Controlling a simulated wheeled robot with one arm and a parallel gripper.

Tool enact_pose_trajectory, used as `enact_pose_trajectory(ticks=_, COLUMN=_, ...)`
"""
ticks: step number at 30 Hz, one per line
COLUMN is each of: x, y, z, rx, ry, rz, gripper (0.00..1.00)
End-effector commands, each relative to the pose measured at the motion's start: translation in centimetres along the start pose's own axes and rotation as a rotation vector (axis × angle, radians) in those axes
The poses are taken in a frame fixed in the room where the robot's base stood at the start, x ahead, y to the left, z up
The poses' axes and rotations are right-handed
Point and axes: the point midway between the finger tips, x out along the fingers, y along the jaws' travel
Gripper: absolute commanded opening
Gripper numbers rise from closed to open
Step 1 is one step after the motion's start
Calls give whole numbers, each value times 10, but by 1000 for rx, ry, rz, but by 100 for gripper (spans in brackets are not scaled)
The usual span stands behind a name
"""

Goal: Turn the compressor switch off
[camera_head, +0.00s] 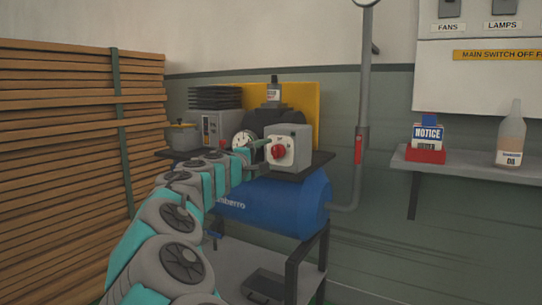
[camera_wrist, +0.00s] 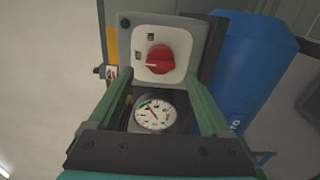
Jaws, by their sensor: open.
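The compressor switch is a red rotary knob (camera_head: 279,152) on a white plate on the front of a grey box (camera_head: 301,149), above the blue compressor tank (camera_head: 285,203). In the wrist view the red knob (camera_wrist: 160,59) sits just beyond the fingertips, roughly centred between them. The small marks beside it are too small to read. My gripper (camera_wrist: 160,85) is open, with one green finger on each side and nothing between the tips. In the head view my gripper (camera_head: 266,150) reaches the switch from the left; whether a finger touches the plate is unclear.
A round pressure gauge (camera_wrist: 153,115) lies below the knob, between my fingers in the wrist view. A stack of planks (camera_head: 70,150) stands left. A grey pipe (camera_head: 364,100) rises right of the tank. A shelf (camera_head: 470,168) holds a notice box (camera_head: 428,135) and a bottle (camera_head: 511,140).

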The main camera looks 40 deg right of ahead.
Motion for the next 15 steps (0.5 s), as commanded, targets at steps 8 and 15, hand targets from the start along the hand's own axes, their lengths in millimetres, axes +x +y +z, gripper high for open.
enact_pose_trajectory(ticks=8, x=-34, y=0, z=0, rx=-1, ry=1, rz=1, gripper=82)
enact_pose_trajectory(ticks=15, x=-39, y=0, z=0, rx=0, ry=0, rz=0, gripper=82)
